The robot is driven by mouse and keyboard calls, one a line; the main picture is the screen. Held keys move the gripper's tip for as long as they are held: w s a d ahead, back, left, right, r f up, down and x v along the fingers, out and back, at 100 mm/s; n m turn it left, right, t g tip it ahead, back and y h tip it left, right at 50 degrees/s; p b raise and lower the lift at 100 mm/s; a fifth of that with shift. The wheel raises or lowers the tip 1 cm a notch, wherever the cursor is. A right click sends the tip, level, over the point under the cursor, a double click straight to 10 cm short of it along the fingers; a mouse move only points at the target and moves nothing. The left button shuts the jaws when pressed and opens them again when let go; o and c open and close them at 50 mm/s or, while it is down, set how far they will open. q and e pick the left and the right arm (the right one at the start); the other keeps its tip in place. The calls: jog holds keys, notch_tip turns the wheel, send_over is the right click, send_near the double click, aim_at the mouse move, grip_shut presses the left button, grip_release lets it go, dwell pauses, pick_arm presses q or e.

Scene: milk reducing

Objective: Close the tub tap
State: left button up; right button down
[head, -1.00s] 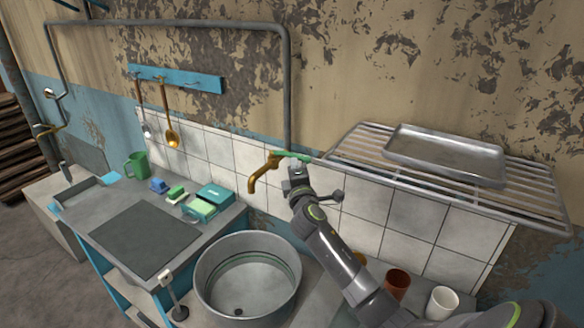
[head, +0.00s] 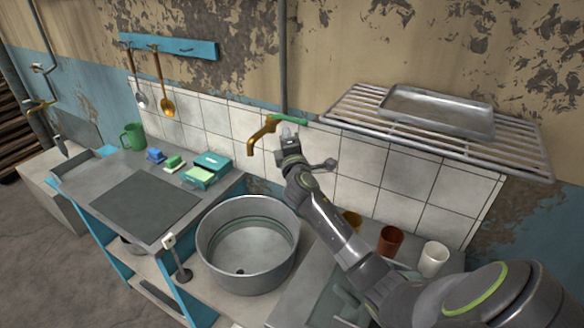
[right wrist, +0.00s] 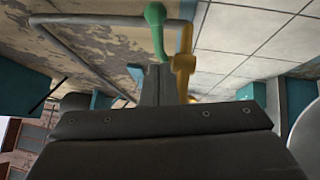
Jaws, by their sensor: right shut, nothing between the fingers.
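The tub tap is a brass spout (head: 262,132) on the tiled wall, curving down above the big round metal tub (head: 212,262). Its green lever handle (head: 299,120) points right along the wall. My right gripper (head: 288,131) is shut and empty, just right of the spout and at the handle in the head view. In the right wrist view the closed fingers (right wrist: 155,84) reach toward the green handle (right wrist: 156,32), left of the brass tap body (right wrist: 184,66). I cannot tell whether they touch the handle. My left gripper is not in view.
A metal rack (head: 345,108) with a tray (head: 436,111) juts out to the right of the tap. A brown cup (head: 390,241) and a white cup (head: 433,259) stand below, near my right arm. A teal soap box (head: 212,163) sits on the counter left of the tub.

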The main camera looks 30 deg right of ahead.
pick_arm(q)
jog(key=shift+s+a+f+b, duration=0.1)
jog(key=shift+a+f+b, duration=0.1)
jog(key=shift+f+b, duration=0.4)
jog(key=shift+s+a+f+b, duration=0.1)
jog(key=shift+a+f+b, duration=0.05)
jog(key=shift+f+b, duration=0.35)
pick_arm(e)
jog(key=v, duration=1)
jog(key=shift+s+d, duration=0.25)
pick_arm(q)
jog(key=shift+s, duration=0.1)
pick_arm(e)
jog(key=shift+f, duration=0.1)
